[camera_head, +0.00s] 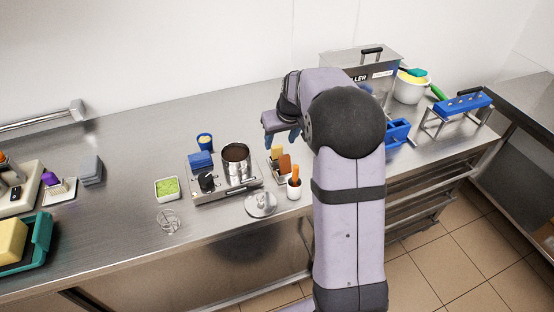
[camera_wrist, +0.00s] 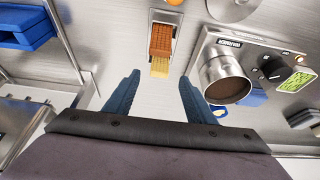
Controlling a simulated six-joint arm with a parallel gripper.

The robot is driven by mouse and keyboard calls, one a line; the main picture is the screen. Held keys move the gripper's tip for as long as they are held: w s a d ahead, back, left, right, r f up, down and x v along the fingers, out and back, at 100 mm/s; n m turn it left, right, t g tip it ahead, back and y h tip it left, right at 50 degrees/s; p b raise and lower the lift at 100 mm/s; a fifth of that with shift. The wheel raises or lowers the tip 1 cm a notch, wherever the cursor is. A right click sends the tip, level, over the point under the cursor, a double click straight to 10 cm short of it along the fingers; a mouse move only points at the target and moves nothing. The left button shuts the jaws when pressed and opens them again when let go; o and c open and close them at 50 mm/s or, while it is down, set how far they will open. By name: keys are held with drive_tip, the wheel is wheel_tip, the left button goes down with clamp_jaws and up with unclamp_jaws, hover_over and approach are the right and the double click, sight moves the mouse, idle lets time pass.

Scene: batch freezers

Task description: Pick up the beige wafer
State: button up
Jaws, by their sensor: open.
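The beige wafer (camera_head: 276,152) stands next to a brown wafer (camera_head: 285,164) in a small metal holder on the counter. In the wrist view the beige wafer (camera_wrist: 159,69) shows just past the brown wafer (camera_wrist: 161,38), nearer my fingers. My gripper (camera_wrist: 158,82) is open and empty, its blue fingers to either side of the beige wafer's line in the picture, apart from it. In the head view my gripper (camera_head: 283,135) hangs just behind the wafers, partly hidden by my arm.
A steel pot (camera_head: 236,160) with dark content stands on a hot plate (camera_head: 238,186) left of the wafers. Blue racks (camera_head: 397,131) stand to the right.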

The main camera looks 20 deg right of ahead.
sight(277, 146)
drive_tip(key=shift+p+x, duration=0.55)
drive_tip(key=shift+x, duration=0.5)
drive_tip(key=shift+w+f, duration=0.1)
drive_tip(key=shift+w, duration=0.05)
drive_tip(key=shift+p+x, duration=1.45)
drive_tip(key=shift+x, duration=1)
drive_tip(key=shift+w, duration=0.2)
drive_tip(key=c, duration=1.2)
